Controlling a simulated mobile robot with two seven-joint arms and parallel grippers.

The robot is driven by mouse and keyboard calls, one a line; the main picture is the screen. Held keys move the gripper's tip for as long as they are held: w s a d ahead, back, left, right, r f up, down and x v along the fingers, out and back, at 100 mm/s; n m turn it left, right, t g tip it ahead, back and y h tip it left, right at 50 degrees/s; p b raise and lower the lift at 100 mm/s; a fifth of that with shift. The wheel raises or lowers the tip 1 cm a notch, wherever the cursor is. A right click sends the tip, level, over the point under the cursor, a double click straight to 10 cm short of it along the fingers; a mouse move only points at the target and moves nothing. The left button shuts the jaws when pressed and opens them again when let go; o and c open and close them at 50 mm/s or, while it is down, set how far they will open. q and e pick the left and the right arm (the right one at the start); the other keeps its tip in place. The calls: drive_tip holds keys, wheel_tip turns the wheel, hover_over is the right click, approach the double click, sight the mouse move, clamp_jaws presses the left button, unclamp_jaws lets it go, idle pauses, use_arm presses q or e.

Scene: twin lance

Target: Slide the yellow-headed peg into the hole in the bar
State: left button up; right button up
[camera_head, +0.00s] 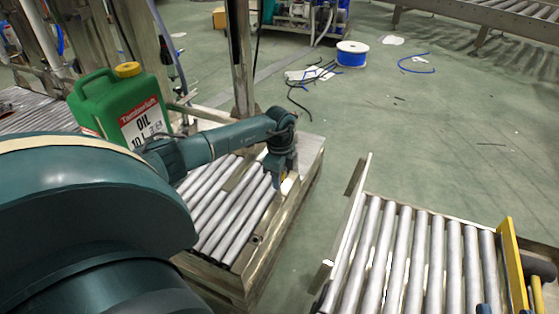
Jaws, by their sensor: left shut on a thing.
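My left gripper (283,174) points down over the right edge of the left roller conveyor. I cannot tell whether this is the bar with the hole. My right gripper is not clearly in view.
A green oil canister (122,105) stands left, behind my left arm. A second roller conveyor (410,255) with a yellow end plate (512,262) is at lower right. Green floor separates the conveyors. A blue cable spool (351,54) and loose cables lie far back.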

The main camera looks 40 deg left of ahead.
use_arm(q)
drive_tip(key=shift+f, duration=0.5)
use_arm(e)
drive_tip(key=shift+f, duration=0.3)
use_arm(q)
drive_tip(key=o, duration=1)
drive_tip(key=shift+r, duration=0.35)
wheel_tip(320, 180, up, 4)
drive_tip(key=shift+f+p, duration=0.25)
drive_tip(key=shift+p, duration=0.6)
wheel_tip(320, 180, up, 8)
drive_tip(key=p, duration=0.3)
drive_tip(key=shift+r, duration=0.45)
use_arm(e)
drive_tip(key=shift+s+d+r+n+h, duration=0.1)
drive_tip(key=shift+s+d+n+h, duration=0.15)
drive_tip(key=shift+d+n+h, duration=0.3)
drive_tip(key=shift+a, duration=0.1)
